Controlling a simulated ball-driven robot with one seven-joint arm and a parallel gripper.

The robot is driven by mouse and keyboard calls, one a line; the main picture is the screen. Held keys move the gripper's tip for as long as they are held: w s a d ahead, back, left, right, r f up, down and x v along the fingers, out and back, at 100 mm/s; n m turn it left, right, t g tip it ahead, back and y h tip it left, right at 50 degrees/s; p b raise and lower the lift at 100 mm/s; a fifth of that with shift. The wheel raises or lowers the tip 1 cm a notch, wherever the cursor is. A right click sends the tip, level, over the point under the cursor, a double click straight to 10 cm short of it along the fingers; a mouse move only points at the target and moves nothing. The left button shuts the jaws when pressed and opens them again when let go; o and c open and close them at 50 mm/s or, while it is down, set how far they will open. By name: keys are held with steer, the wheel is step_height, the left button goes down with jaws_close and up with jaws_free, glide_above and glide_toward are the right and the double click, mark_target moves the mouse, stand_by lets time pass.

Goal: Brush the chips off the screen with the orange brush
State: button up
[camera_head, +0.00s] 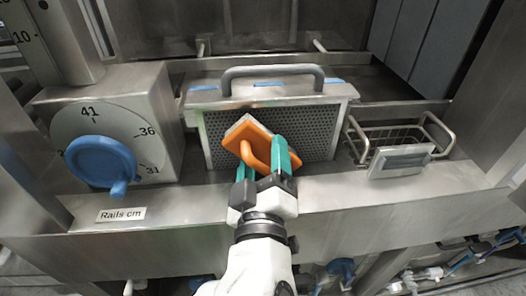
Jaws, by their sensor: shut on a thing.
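The screen (314,125) is a dark perforated panel in a steel frame with a grey handle on top, standing in the middle of the steel ledge. The orange brush (246,141) has an orange back and handle and a pale bristle side turned toward the screen. My gripper (265,172), with teal fingers, is shut on the brush's handle and holds the brush tilted in front of the screen's left half. I cannot tell whether the bristles touch the mesh. The brush and my gripper hide part of the mesh. I cannot make out any chips at this size.
A steel box with a numbered dial and blue knob (101,164) stands left of the screen, above a "Rails cm" label (121,215). A wire basket (386,142) with a grey front plate sits right of it. The front ledge (335,196) is clear.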

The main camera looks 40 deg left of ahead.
steer(key=shift+w+d+r+p+v, duration=0.1)
steer(key=shift+v, duration=0.65)
steer(key=shift+w+d+r+p+v, duration=0.1)
steer(key=shift+p+v, duration=0.05)
steer(key=shift+v, duration=0.6)
steer(key=shift+w+d+r+p+v, duration=0.1)
steer(key=shift+v, duration=0.65)
steer(key=shift+s+d, duration=0.1)
steer(key=v, duration=0.2)
steer(key=shift+s+d+r, duration=0.15)
steer(key=shift+d, duration=0.25)
steer(key=shift+s+d, duration=0.1)
